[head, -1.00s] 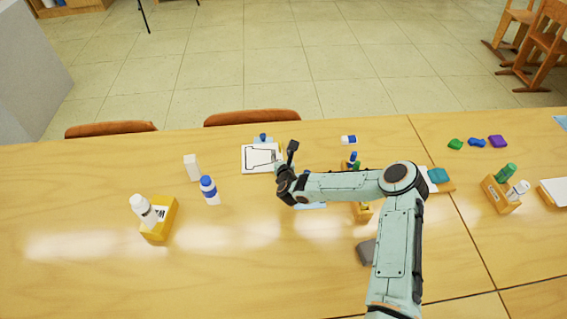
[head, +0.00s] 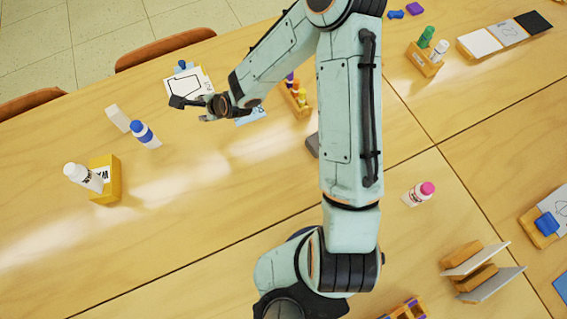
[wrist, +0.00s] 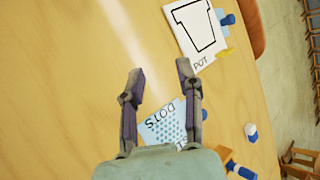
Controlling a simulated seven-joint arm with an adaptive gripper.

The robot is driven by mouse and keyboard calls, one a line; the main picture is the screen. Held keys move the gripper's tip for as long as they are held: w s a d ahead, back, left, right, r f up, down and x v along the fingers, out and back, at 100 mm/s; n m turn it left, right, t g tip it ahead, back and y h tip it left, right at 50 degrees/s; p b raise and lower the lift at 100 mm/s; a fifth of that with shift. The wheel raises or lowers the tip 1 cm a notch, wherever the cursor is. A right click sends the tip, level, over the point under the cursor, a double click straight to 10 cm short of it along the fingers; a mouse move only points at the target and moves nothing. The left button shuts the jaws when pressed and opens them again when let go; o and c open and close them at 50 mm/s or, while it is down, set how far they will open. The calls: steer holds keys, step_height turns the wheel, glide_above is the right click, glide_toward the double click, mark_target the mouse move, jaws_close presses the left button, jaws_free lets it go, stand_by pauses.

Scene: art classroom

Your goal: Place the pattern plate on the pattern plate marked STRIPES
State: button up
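A light blue plate with blue dots, marked DOTS (wrist: 165,125), lies on the table below my gripper (wrist: 160,75) in the wrist view. Part of it is hidden by my right finger and my palm. A few letters, perhaps "ST", show at its lower edge, so I cannot tell whether a second plate lies there. In the head view a light blue plate (head: 250,116) lies just right of my gripper (head: 190,109), partly behind the arm. My gripper is open, its fingers wide apart with nothing between the tips. No full STRIPES label is readable.
A white POT card (wrist: 196,36) lies beyond the fingers. A crayon holder (head: 297,103) is right. The table left of centre is mostly clear.

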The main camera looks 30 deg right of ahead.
steer(key=s+d+r+n+g+h, duration=0.1)
steer(key=s+r+n, duration=0.4)
steer(key=s, duration=0.5)
steer(key=s+d+r+n+g+h, duration=0.1)
steer(key=s+d+r+n+g, duration=0.2)
steer(key=s+r+n, duration=0.3)
steer(key=s+d+r+n+g+h, duration=0.1)
steer(key=s+d+r+n+g, duration=0.2)
steer(key=s+r+n, duration=0.3)
steer(key=s+n+g, duration=0.1)
steer(key=s+n, duration=0.2)
steer(key=s, duration=0.4)
steer(key=shift+s, duration=0.35)
